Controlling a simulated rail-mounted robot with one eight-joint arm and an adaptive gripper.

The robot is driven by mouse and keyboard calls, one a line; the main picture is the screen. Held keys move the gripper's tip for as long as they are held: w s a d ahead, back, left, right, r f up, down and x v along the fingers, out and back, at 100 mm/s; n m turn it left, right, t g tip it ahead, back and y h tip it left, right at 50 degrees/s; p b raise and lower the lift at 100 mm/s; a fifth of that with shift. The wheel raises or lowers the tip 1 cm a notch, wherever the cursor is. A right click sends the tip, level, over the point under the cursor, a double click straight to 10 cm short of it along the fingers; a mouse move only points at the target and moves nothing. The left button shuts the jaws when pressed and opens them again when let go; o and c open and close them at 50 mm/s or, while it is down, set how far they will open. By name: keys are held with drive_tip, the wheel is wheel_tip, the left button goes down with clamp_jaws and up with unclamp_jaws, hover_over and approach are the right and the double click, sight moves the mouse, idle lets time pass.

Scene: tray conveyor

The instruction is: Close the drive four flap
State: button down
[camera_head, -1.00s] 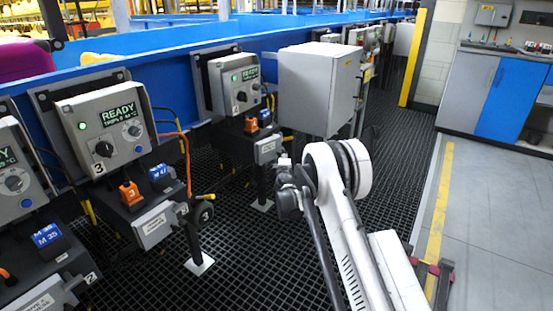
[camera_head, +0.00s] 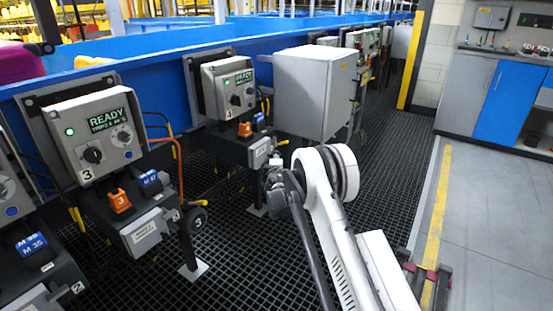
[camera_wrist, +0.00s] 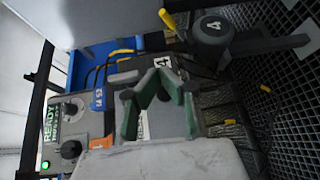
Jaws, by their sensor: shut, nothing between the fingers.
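The drive four station has a grey panel (camera_head: 228,88) with a green lamp, a READY screen and a knob. Below it are an orange plug (camera_head: 245,129) and a grey box front with a label (camera_head: 261,152). Whether the flap stands open, or touches the fingers, I cannot tell.
The drive three station (camera_head: 98,135) stands nearer on the left, with its own handwheel (camera_head: 195,220) jutting out. A plain grey cabinet (camera_head: 315,90) is just right of drive four. The blue conveyor wall (camera_head: 160,85) runs behind. The black grating (camera_head: 235,265) in front is mostly clear.

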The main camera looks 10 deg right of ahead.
drive_tip(key=s+d+r+p, duration=0.1)
drive_tip(key=s+d+p, duration=0.2)
drive_tip(key=s+d, duration=0.65)
drive_tip(key=s+d+r+m+g+h, duration=0.1)
drive_tip(key=s+r+m, duration=0.2)
drive_tip(key=r, duration=0.5)
drive_tip(key=s+d+r+m+g, duration=0.15)
drive_tip(key=s+r, duration=0.25)
drive_tip(key=r, duration=0.5)
drive_tip(key=s+a+r+m+g, duration=0.2)
drive_tip(key=s+r+m, duration=0.3)
drive_tip(key=s+r, duration=0.7)
drive_tip(key=s+a+m+g+y, duration=0.1)
drive_tip(key=s+a+m+g, duration=0.2)
drive_tip(key=s, duration=1.8)
drive_tip(key=s+a+f+m+g+y, duration=0.1)
drive_tip(key=s+a+f+m+y, duration=0.15)
drive_tip(key=s, duration=0.75)
drive_tip(key=s+a+f+m+g+y, duration=0.1)
drive_tip(key=s+a+f, duration=0.15)
drive_tip(key=s, duration=0.75)
wheel_tip(320, 180, up, 14)
drive_tip(key=p, duration=1.5)
drive_tip(key=shift+d, duration=0.25)
drive_tip(key=shift+w+h, duration=0.15)
drive_tip(key=shift+h, duration=0.1)
